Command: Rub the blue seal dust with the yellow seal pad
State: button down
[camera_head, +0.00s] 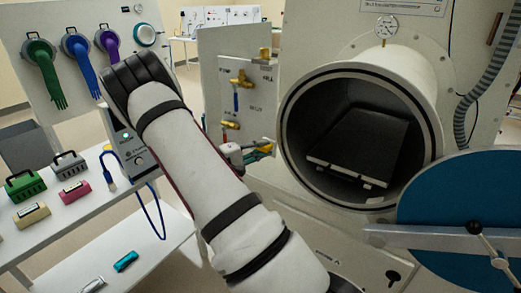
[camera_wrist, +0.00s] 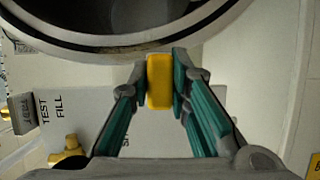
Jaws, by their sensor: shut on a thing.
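My gripper (camera_wrist: 160,82) has teal fingers and is shut on the yellow seal pad (camera_wrist: 159,92), which stands upright between the fingertips in the wrist view. The pad's far end lies close to the dark-edged rim of the round port (camera_wrist: 95,42); I cannot tell whether they touch. In the head view my gripper (camera_head: 264,151) is just left of the port's lower left rim (camera_head: 290,150), partly hidden by my arm. I cannot make out any blue seal dust in either view.
The port holds a dark tray (camera_head: 360,145); its blue round door (camera_head: 470,205) stands open at right. A valve panel (camera_head: 236,95) with brass fittings is left of the port. A bench (camera_head: 75,215) at left holds coloured cases and blocks. Gloves (camera_head: 80,65) hang behind.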

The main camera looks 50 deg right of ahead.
jog(key=shift+w+d, duration=0.1)
jog(key=shift+d, duration=0.7)
